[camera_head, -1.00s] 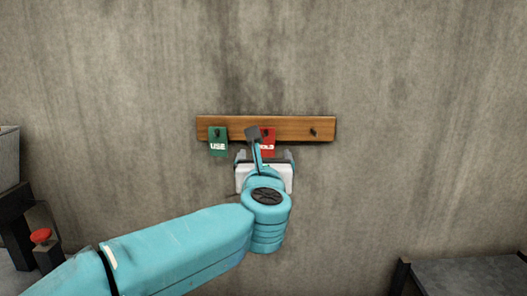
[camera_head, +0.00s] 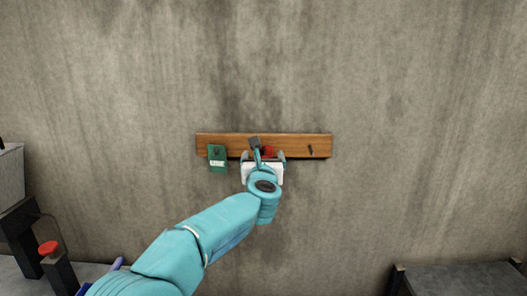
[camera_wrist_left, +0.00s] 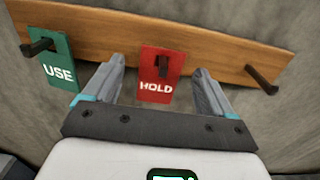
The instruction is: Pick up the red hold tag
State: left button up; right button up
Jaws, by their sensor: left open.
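The red hold tag (camera_wrist_left: 155,88) hangs on a dark peg of the wooden rail, its white HOLD lettering facing me in the left wrist view. In the head view only a bit of the red tag (camera_head: 268,151) shows behind my left gripper (camera_head: 264,157). In the left wrist view my left gripper (camera_wrist_left: 160,82) is open, one finger on each side of the tag. Gaps show between the tag and both fingers. I cannot tell how far the fingertips are from the wall. My right gripper is not in view.
The wooden rail (camera_head: 228,138) is fixed to a concrete wall. A green USE tag (camera_head: 217,165) hangs left of the red one, and a bare peg (camera_head: 311,150) is at the right. A red button (camera_head: 48,247) stands lower left; a dark table (camera_head: 455,280) is lower right.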

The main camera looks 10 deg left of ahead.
pick_arm(q)
jog(key=shift+w+p, duration=0.45)
jog(key=shift+w, duration=0.75)
jog(key=shift+s+a+r, duration=0.1)
jog(key=shift+s+a, duration=0.05)
jog(key=shift+s, duration=0.2)
jog(key=shift+w+f, duration=0.2)
jog(key=shift+w, duration=0.1)
jog(key=c, duration=1)
jog(key=shift+s, duration=0.1)
jog(key=shift+c, duration=0.9)
jog(key=shift+s+r, duration=0.1)
jog(key=shift+r, duration=0.15)
jog(key=shift+b, duration=0.55)
jog(key=s+d+b, duration=0.1)
jog(key=s+b, duration=0.2)
jog(key=s, duration=0.2)
jog(key=s+d+b, duration=0.1)
jog(key=s+b, duration=0.2)
jog(key=s, duration=0.3)
jog(key=s+d+b, duration=0.1)
jog(key=s+b, duration=0.2)
jog(key=s, duration=0.3)
jog(key=shift+s+d+r, duration=0.15)
jog(key=shift+s+d, duration=0.1)
jog(key=shift+d, duration=0.1)
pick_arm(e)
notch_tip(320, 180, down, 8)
